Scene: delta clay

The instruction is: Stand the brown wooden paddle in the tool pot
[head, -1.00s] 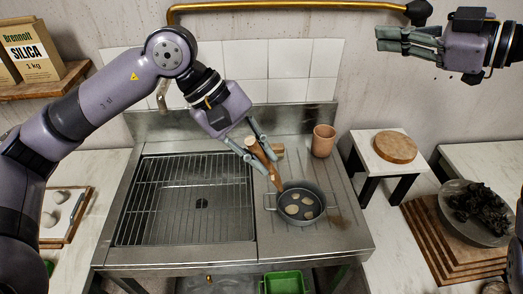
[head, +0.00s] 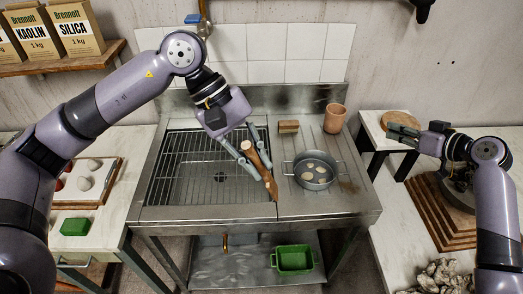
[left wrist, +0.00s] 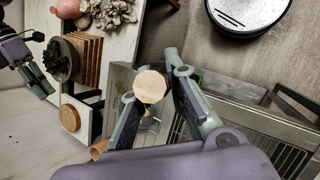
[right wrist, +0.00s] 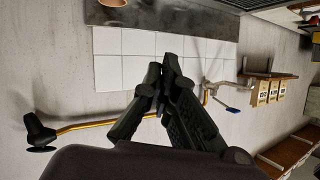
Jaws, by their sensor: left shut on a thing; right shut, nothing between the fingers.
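The brown wooden paddle (head: 269,183) is between the fingers of my left gripper (head: 259,167), which is shut on it.
A grey pan (head: 314,172) with pale discs sits on the drainboard (head: 345,200), right of the paddle. A wooden block (head: 288,127) lies behind it. The sink rack (head: 190,170) is left. A small stand with a round board (head: 378,122) is right of the pot.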

